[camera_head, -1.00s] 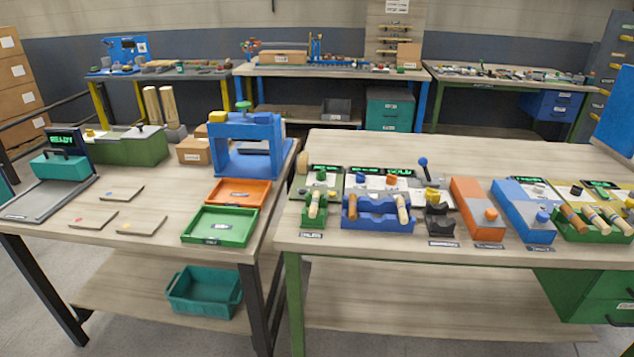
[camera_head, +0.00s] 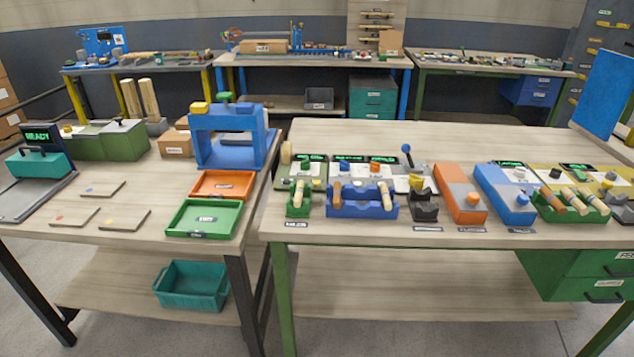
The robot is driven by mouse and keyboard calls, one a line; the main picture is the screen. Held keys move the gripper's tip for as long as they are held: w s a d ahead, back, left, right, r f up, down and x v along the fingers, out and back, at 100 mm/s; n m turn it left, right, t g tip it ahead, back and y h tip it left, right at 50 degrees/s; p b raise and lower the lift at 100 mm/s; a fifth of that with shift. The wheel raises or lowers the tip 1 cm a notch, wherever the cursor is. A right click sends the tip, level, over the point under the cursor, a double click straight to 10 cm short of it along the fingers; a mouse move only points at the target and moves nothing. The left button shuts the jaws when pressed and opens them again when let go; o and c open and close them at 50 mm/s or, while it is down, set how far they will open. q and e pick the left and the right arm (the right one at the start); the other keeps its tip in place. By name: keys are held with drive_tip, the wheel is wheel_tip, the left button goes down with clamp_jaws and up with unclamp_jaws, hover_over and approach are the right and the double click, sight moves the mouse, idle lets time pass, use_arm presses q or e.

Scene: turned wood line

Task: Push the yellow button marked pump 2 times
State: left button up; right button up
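Several yellow parts show in the head view, but I cannot read the word pump on any of them. A small yellow button (camera_head: 67,129) is on the green machine behind the scale. On the right table, a yellow knob or button (camera_head: 607,186) is on a panel at the far right. Another small yellow part (camera_head: 416,181) is near the blue-knobbed lever. Neither of my grippers is in view.
The left table holds an orange tray (camera_head: 219,184), a green tray (camera_head: 236,214) and flat tiles. The right table (camera_head: 360,141) carries a row of small stations along its front half; its back is bare. A blue panel (camera_head: 605,92) stands at the right. A narrow gap separates the tables.

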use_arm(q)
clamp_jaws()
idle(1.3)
